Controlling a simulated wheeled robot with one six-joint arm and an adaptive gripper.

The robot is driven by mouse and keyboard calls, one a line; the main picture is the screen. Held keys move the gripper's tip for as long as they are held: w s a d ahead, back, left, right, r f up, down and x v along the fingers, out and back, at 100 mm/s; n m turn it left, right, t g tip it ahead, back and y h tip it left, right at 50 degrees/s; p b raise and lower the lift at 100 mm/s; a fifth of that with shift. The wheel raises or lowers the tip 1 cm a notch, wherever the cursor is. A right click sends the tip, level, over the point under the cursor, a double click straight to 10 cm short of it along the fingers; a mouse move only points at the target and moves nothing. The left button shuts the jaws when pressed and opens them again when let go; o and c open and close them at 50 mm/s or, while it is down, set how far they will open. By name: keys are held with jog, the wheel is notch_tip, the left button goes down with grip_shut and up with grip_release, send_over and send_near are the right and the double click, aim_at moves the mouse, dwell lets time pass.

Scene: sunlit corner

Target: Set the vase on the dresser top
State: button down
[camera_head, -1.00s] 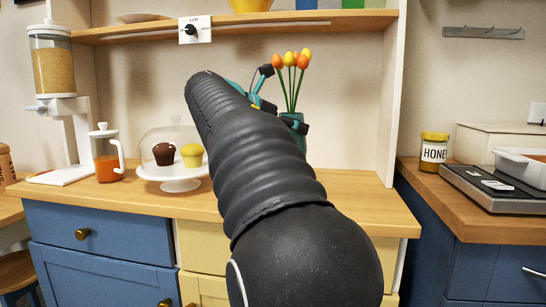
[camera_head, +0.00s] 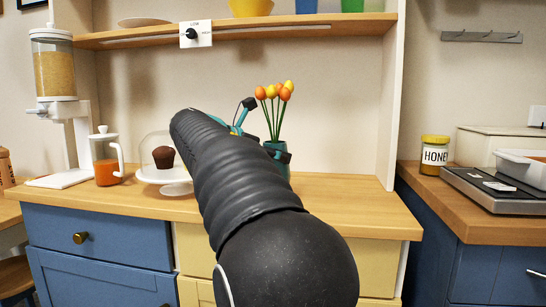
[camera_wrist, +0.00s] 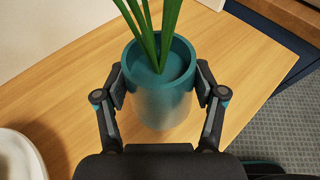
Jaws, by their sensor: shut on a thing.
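The vase is teal with green stems and orange and yellow tulips. In the head view the vase (camera_head: 277,156) is over the wooden dresser top (camera_head: 350,200), partly hidden behind my arm. In the wrist view the vase (camera_wrist: 160,92) is upright between the two fingers of my gripper (camera_wrist: 160,95), which are shut on its sides. The wooden top (camera_wrist: 60,90) lies beneath it. I cannot tell whether the vase's base touches the wood. My gripper also shows partly in the head view (camera_head: 262,130).
A cake stand (camera_head: 160,176) with a brown cupcake (camera_head: 163,157) stands left of my arm. A press with orange liquid (camera_head: 106,165) and a dispenser (camera_head: 55,90) are farther left. A shelf (camera_head: 300,25) runs above. The right part of the dresser top is clear.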

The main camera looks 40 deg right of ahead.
jog(key=shift+c, duration=0.5)
grip_release()
jog(key=shift+f, duration=0.1)
jog(key=p+v, duration=0.1)
jog(key=v, duration=1.1)
